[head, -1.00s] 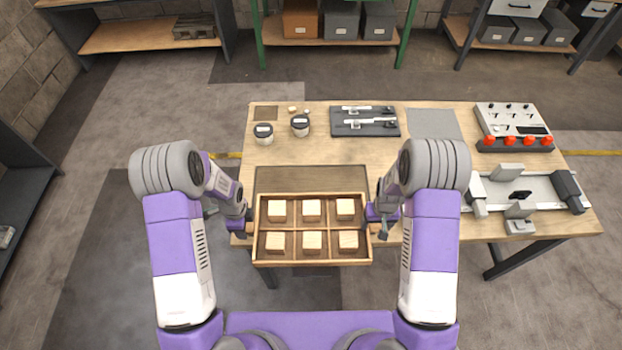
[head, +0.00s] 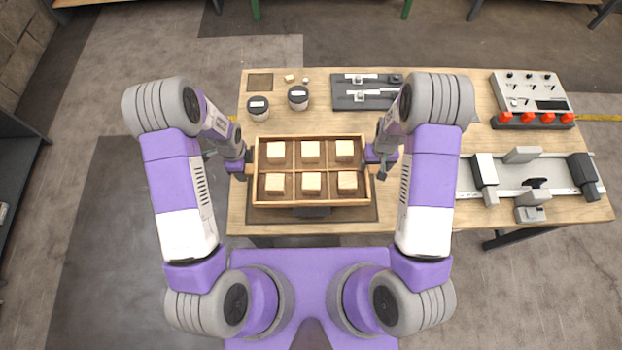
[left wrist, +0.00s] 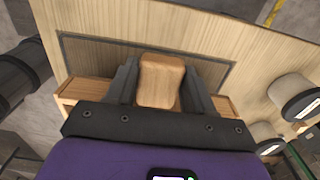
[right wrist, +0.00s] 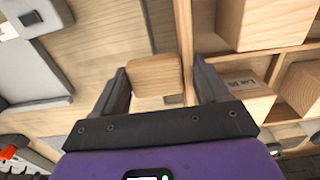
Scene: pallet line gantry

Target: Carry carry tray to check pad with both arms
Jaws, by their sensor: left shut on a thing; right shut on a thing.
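The carry tray (head: 283,204) is a wooden box with compartments, each holding a pale wooden block (head: 310,152). It is level between my two arms, over the near part of the table. My left gripper (head: 246,168) is shut on its left handle, a wooden grip seen between the fingers in the left wrist view (left wrist: 161,82). My right gripper (head: 374,168) is shut on the right handle, also seen in the right wrist view (right wrist: 154,76). A brown rectangular pad (head: 356,214), likely the check pad, shows under the tray, which hides most of it. The tray appears raised above it.
Two lidded cups (head: 258,107) (head: 298,97) stand behind the tray. A dark tool tray (head: 358,101) lies at the back. To the right are a grey fixture (head: 525,178) and a control box with red buttons (head: 531,95). A small brown square (head: 260,82) is at back left.

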